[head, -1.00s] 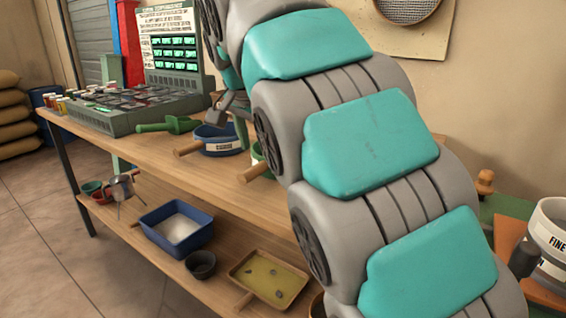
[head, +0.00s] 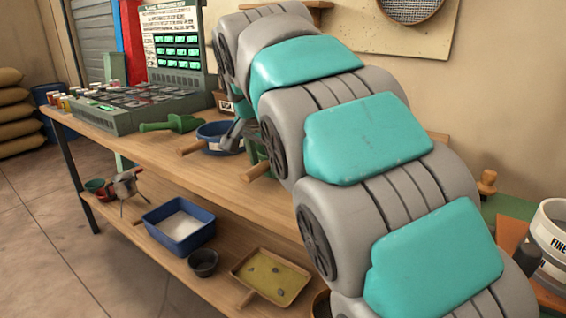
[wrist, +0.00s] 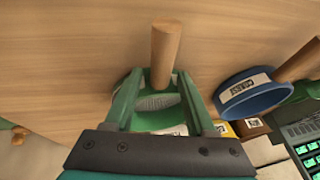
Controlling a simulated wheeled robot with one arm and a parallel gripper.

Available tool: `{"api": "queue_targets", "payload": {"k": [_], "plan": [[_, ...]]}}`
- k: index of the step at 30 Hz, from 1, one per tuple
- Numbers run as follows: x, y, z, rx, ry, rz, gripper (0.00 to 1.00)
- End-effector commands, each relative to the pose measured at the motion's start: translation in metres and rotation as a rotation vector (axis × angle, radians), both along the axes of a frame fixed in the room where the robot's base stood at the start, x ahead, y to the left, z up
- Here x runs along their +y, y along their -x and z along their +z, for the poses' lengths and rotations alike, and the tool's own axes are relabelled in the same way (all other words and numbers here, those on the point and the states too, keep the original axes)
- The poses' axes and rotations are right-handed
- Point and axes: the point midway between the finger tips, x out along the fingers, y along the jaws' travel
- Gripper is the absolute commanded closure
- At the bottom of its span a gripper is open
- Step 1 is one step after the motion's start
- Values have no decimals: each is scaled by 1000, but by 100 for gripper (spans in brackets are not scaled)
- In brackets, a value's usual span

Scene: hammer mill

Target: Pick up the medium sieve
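A green sieve with a round wooden handle (wrist: 165,52) sits on the wooden bench top, and I take it for the medium one; its label is not readable. In the wrist view its green body (wrist: 157,118) lies between and below the fingers of my gripper (wrist: 160,80). The fingers are apart, one on each side of the handle's base. I cannot tell whether they touch the sieve. In the head view, my arm hides most of the sieve, and its handle (head: 258,170) points toward the front edge of the bench.
A blue sieve (wrist: 252,95) labelled coarse stands beside it. A green scoop (head: 175,124) and a control console (head: 150,95) are farther left. A white sieve labelled fine (head: 550,235) is at right. The lower shelf holds a blue tray (head: 180,228) and a shallow pan (head: 270,277).

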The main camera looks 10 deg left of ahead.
Motion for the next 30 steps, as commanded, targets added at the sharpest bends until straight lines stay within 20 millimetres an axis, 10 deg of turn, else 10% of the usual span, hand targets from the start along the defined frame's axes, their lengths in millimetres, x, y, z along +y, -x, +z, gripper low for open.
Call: {"api": "queue_targets", "payload": {"k": [14, 30], "plan": [[0, 0, 0, 0, 1, 0, 100], [0, 0, 1, 0, 1, 0, 100]]}}
